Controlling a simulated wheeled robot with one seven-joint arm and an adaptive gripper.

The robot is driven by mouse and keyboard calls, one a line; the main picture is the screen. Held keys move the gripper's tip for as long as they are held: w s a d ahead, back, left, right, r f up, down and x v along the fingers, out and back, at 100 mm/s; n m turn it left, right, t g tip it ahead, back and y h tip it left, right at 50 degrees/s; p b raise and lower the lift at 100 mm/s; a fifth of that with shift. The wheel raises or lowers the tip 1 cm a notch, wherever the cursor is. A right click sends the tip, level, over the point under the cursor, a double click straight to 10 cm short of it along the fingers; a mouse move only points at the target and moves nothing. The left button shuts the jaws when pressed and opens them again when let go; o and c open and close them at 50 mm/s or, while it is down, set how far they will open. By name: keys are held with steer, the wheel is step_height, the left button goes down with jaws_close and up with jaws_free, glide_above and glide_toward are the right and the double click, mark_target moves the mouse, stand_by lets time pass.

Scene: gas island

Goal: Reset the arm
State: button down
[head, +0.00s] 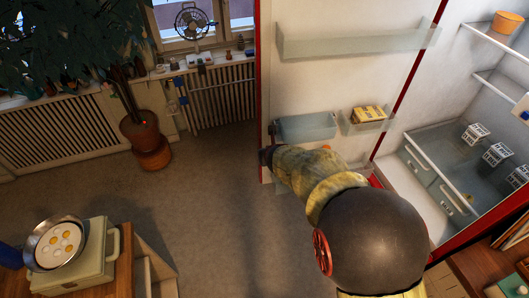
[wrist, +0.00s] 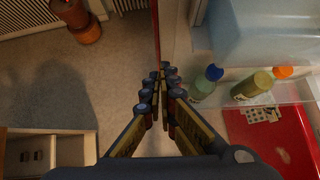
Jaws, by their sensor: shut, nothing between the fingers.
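My gripper (wrist: 160,75) is shut in the wrist view, its two fingers meeting at the tips with nothing between them. In the head view my gripper (head: 267,157) is small and dark at the far end of my arm. My arm stretches from the lower right toward the open fridge door (head: 340,80). The gripper is in front of the door's lower left edge. I cannot tell whether it touches the door. My arm hides part of the lower door and the floor.
The door shelves hold a yellow box (head: 368,115) and bottles (wrist: 205,82). The fridge interior (head: 450,155) has cartons at right. A potted plant (head: 140,130) stands by the radiator. A pan of eggs (head: 58,243) sits lower left. The grey floor (head: 215,190) between is clear.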

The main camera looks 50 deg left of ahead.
steer(key=v, duration=0.4)
steer(key=shift+s+d+r, duration=0.1)
steer(key=shift+d+r, duration=0.1)
steer(key=shift+d, duration=0.05)
